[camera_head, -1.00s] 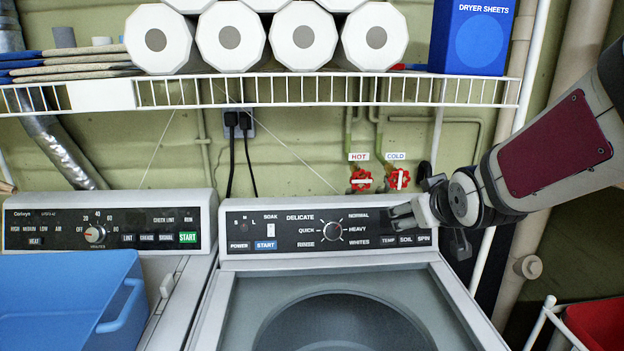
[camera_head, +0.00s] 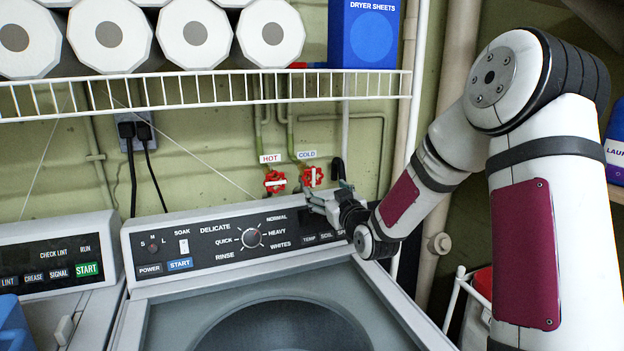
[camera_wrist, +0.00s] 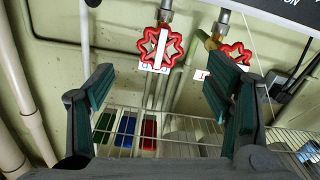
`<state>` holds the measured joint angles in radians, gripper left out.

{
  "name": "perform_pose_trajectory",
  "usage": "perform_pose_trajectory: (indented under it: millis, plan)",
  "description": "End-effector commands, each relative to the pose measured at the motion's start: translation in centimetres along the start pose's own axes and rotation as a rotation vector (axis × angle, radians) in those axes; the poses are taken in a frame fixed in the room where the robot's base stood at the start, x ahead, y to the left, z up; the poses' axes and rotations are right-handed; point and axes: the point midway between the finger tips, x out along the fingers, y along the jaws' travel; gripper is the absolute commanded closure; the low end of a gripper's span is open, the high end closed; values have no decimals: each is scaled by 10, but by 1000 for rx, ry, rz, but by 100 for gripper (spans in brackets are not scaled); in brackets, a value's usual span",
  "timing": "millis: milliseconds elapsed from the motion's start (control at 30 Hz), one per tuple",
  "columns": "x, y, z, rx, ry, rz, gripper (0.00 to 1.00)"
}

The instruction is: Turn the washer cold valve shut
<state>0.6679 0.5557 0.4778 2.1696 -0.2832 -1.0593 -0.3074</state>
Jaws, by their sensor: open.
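The cold valve (camera_head: 313,176) is a red lobed handwheel with a white bar across it, under the COLD label (camera_head: 306,155) on the wall pipes behind the washer. In the wrist view the picture is upside down, and the cold valve (camera_wrist: 160,46) shows upper centre with its white bar near upright. My gripper (camera_head: 325,202) is just below and right of the cold valve, above the washer panel. In the wrist view my gripper (camera_wrist: 160,88) is open and empty, with the cold valve beyond the gap between its fingers. I see no contact.
The red hot valve (camera_head: 275,181) is close left of the cold valve. The washer panel (camera_head: 225,243) lies below. A white wire shelf (camera_head: 200,92) with rolls and a dryer sheets box (camera_head: 363,35) runs above. A white post (camera_head: 417,130) stands to the right.

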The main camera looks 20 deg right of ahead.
Motion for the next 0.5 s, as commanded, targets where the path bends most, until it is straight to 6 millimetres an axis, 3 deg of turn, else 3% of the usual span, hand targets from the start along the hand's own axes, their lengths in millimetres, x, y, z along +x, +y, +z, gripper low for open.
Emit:
perform_pose_trajectory:
  millis: [300, 500]
  plan:
    - [64, 0, 1, 1, 0, 0, 28]
    - [93, -1, 0, 1, 0, -1, 28]
